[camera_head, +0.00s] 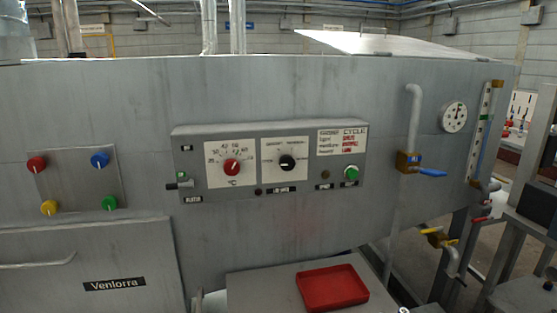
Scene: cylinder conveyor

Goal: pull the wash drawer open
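A grey front panel (130,255) at the lower left carries a pale bar handle (38,263) and a black label reading "Venlorra" (114,284). It looks like the drawer front, but no label names it as the wash drawer. Its lower part is cut off by the bottom of the picture. I cannot tell whether it stands out from the machine.
Above the panel are several coloured knobs (75,182). A control box (270,160) juts out at the centre. A red tray (332,287) sits on a grey surface (262,293) below it. Pipes and valves (412,130) stand at the right.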

